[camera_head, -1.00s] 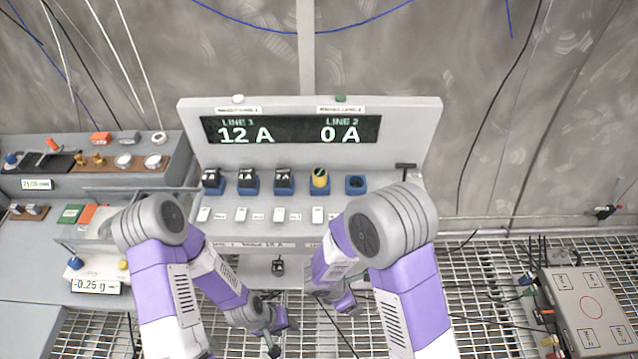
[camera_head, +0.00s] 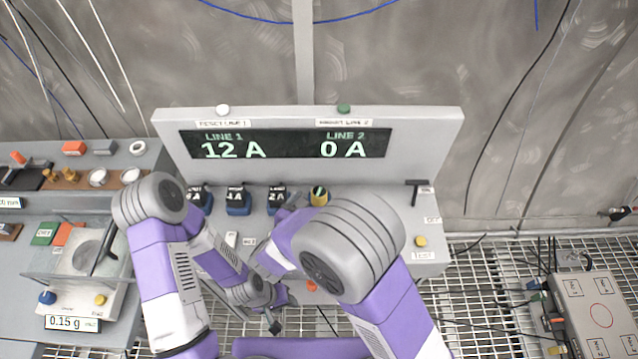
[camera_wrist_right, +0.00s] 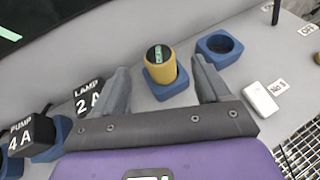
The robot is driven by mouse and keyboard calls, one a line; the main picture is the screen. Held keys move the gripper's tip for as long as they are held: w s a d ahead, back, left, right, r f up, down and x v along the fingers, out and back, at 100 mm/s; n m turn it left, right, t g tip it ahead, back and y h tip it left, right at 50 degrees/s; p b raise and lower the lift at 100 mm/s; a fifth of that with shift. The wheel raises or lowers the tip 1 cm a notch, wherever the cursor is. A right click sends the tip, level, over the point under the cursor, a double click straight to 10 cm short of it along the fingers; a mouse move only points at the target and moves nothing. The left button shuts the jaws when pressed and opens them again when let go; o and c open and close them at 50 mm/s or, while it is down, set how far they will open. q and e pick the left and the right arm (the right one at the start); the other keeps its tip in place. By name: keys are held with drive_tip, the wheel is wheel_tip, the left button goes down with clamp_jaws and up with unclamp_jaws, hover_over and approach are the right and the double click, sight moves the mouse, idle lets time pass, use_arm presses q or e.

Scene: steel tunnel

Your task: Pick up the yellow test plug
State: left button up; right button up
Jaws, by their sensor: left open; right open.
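The yellow test plug (camera_head: 319,196) is a yellow cylinder with a dark top. It stands upright in a blue square socket on the console, beside the plug marked 2 A. In the right wrist view the plug (camera_wrist_right: 161,68) lies between the two fingers of my right gripper (camera_wrist_right: 161,80), which is open. The fingers are on either side of the plug, and I cannot tell how close they are in depth. In the head view my right gripper (camera_head: 300,204) is partly hidden behind its own arm. My left gripper (camera_head: 279,310) is open and empty, low in front of the console.
Black plugs marked 2 A (camera_wrist_right: 90,97) and 4 A (camera_wrist_right: 32,136) stand left of the test plug. An empty blue socket (camera_wrist_right: 219,47) is to its right. A white switch (camera_wrist_right: 261,99) is nearby. The display panel (camera_head: 285,143) rises behind.

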sight(316, 197)
drive_tip(key=shift+w+d+f, duration=0.15)
drive_tip(key=shift+w+f, duration=0.05)
drive_tip(key=shift+w, duration=0.25)
drive_tip(key=shift+w+d+f, duration=0.2)
drive_tip(key=shift+d, duration=0.1)
drive_tip(key=x, duration=0.2)
drive_tip(key=b+x, duration=0.1)
drive_tip(key=x, duration=0.2)
drive_tip(key=shift+a+f, duration=0.25)
drive_tip(key=shift+r, duration=0.1)
drive_tip(key=c, duration=1.2)
